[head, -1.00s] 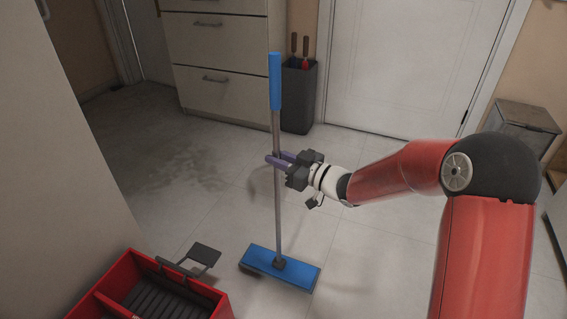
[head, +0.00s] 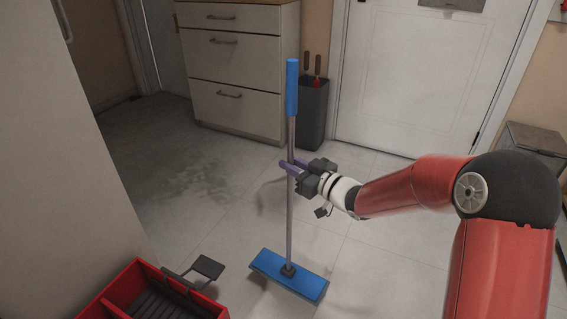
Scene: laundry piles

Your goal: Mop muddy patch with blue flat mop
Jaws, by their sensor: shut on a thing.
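The blue flat mop (head: 290,275) stands upright, with a grey pole, a blue grip at the top and a flat blue head low down near the floor. I cannot tell whether its head touches the tiles. My gripper (head: 288,164) is shut on the mop's pole about halfway up, its purple fingers around it. The muddy patch (head: 178,190) is a darker, blotchy smear on the tiles, left of the mop and in front of the drawers. Its left part is hidden by the pale panel at the left.
A red bucket (head: 118,285) with a dark wringer and pedal stands at the lower left, close to the mop head. White drawers (head: 232,98) and a dark bin with tools (head: 312,112) stand behind. A grey box (head: 532,143) is at the right. Open floor lies between mop and drawers.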

